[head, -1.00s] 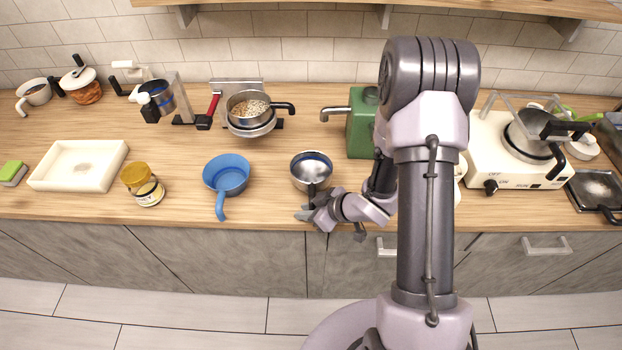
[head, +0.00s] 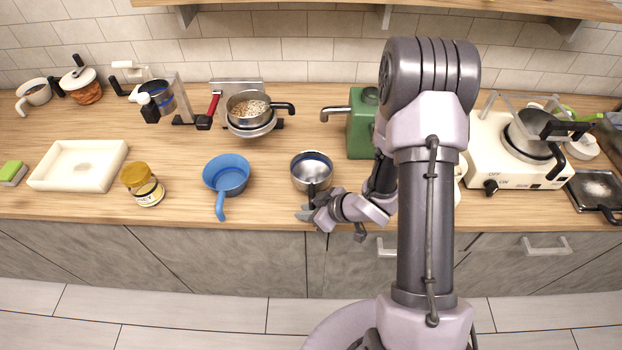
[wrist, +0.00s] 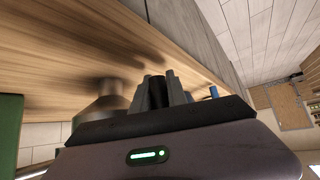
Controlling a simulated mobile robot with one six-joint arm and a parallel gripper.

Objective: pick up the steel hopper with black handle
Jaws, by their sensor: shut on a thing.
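The steel hopper (head: 312,168) is a round, shiny metal bowl near the front middle of the counter in the head view. Its black handle (head: 312,187) points toward the front edge. My gripper (head: 310,207) is at the handle and shut on it. The bowl appears to rest on or very near the counter; any gap cannot be told. In the wrist view the gripper fingers (wrist: 158,90) close around a dark piece, with the blurred grey hopper (wrist: 103,103) to their left. The fingers hide part of the handle.
A blue pan (head: 227,174) stands just left of the hopper. A green canister (head: 361,132) stands behind it to the right. A yellow-lidded jar (head: 142,184) and white tray (head: 78,166) are farther left. A pan of grains (head: 248,106) sits on a stand behind.

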